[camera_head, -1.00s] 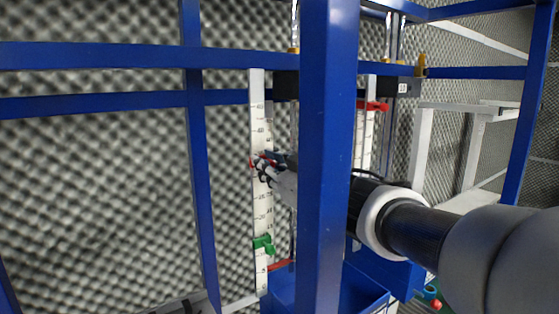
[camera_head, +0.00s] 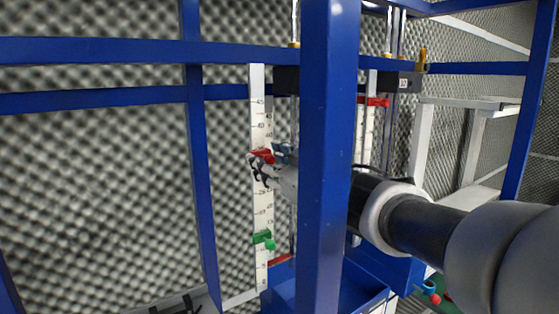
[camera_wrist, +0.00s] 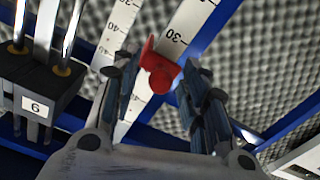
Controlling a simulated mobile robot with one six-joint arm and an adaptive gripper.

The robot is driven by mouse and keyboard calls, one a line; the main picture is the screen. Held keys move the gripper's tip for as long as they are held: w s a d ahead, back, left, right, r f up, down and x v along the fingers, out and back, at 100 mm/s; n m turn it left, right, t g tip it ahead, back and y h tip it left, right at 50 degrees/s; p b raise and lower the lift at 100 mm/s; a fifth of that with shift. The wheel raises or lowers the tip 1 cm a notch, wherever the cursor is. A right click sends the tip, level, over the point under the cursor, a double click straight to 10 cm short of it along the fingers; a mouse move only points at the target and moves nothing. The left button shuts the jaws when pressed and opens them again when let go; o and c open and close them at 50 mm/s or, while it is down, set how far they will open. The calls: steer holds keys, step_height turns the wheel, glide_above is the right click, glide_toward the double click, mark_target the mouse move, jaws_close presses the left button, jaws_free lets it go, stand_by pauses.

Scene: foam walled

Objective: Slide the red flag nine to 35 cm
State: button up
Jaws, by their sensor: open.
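The red flag (camera_head: 262,156) sits on a white upright scale (camera_head: 257,110), between the 40 and 25 marks. In the wrist view the red flag (camera_wrist: 158,70) shows its round knob, just below the 30 mark in the picture. My gripper (camera_wrist: 154,74) is open, one finger on each side of the knob; small gaps seem to show, but contact is unclear. In the head view my gripper (camera_head: 271,162) overlaps the flag's lower right part. A black block with a label (camera_wrist: 37,107) reads 6 in the wrist view, which is turned over against the head view.
A green flag (camera_head: 263,238) sits lower on the same scale. Another red flag (camera_head: 372,101) is on a scale to the right. A blue frame post (camera_head: 327,150) stands in front of my arm. Blue crossbars (camera_head: 100,55) cross above; a blue bin (camera_head: 365,285) is below.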

steer(key=v, duration=1.1)
steer(key=shift+s+d, duration=0.2)
steer(key=shift+s, duration=0.05)
steer(key=s+d+f+m+g+h+b, duration=0.1)
steer(key=s+d+f+m+h+b, duration=0.2)
steer(key=d+f+m+h+b, duration=0.5)
steer(key=s+d+f+m+h+b, duration=0.1)
steer(key=s+d+f+m+h, duration=0.2)
steer(key=d+f, duration=0.65)
steer(key=s+a+f+g+b, duration=0.3)
steer(key=s+f, duration=0.6)
steer(key=f, duration=0.3)
steer(key=s+a+f+g+y+b, duration=0.1)
steer(key=s+a+f+g+b, duration=0.2)
steer(key=s+f+g, duration=0.3)
steer(key=s+a+f, duration=0.1)
steer(key=s+f, duration=0.2)
steer(key=f, duration=0.4)
steer(key=shift+s+a+f+n, duration=0.15)
steer(key=shift+s+f+n, duration=0.05)
steer(key=shift+n, duration=0.1)
